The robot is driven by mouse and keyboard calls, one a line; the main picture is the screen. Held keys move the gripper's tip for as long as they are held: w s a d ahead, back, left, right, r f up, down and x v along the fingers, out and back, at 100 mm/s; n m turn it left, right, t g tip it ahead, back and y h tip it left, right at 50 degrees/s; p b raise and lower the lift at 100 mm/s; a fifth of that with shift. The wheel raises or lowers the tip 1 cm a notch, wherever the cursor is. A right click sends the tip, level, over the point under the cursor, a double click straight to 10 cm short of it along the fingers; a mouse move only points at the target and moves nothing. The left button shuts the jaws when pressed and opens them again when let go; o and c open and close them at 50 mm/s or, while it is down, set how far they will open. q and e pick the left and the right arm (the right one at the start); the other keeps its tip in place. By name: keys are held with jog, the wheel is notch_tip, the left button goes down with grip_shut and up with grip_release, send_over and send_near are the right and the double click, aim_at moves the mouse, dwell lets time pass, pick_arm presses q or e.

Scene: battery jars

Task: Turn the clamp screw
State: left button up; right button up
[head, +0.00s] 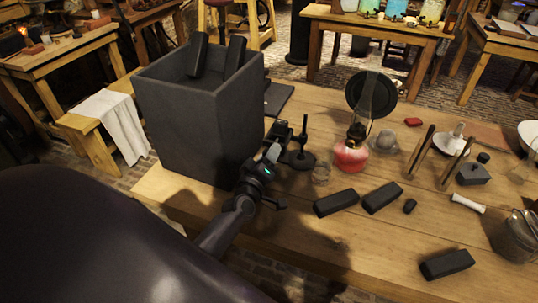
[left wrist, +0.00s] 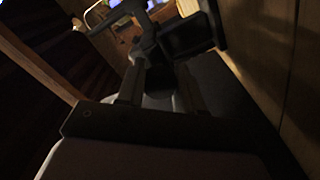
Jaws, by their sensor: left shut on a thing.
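My left gripper (head: 276,142) is beside the right edge of the large dark box, at the dark clamp stand (head: 301,157). The stand is upright on the wooden table, with a round foot and a thin post. The gripper is shut on a small dark part at the stand, which looks like the clamp screw; the jaws mostly hide it in the head view. In the dim left wrist view, the two fingers (left wrist: 160,82) reach toward a dark rod-like part (left wrist: 144,42). Its outline there is unclear. My right gripper is not in view.
The tall dark box (head: 195,130) holds upright dark plates, close left of the gripper. The table's front middle (head: 330,245) is mostly clear.

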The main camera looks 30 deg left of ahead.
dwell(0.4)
pick_arm(q)
jog(key=o, duration=1)
jog(key=shift+o, duration=0.2)
jog(key=shift+s, duration=0.1)
jog(key=shift+v, duration=3.5)
